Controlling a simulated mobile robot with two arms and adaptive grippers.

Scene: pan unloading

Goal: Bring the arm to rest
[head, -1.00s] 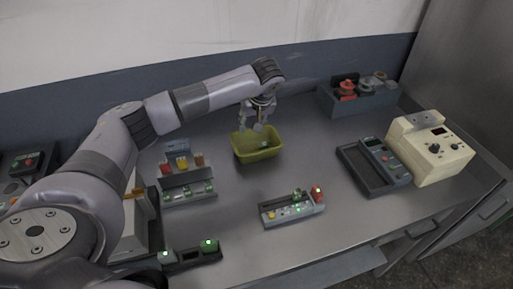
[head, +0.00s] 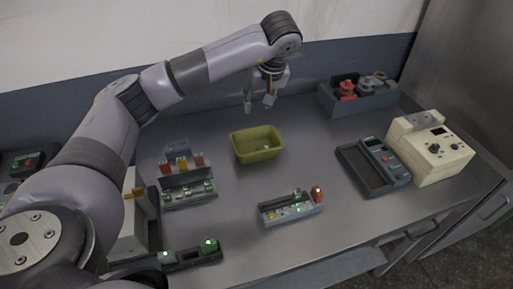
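My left arm reaches in from the left across the back of the bench. My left gripper (head: 258,104) points down above and behind the yellow-green pan (head: 242,150). Its fingers are apart with nothing seen between them, and it is clear of the pan. The pan sits on the grey bench (head: 235,220) near the middle and holds a small light-coloured piece (head: 266,147). My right gripper is not in view.
A grey bin with spools (head: 358,100) stands at the back right. A cream box with knobs (head: 432,148) and a meter in a dark tray (head: 374,166) are at the right. Small racks (head: 187,184) and (head: 291,208) a lit fixture stand nearer.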

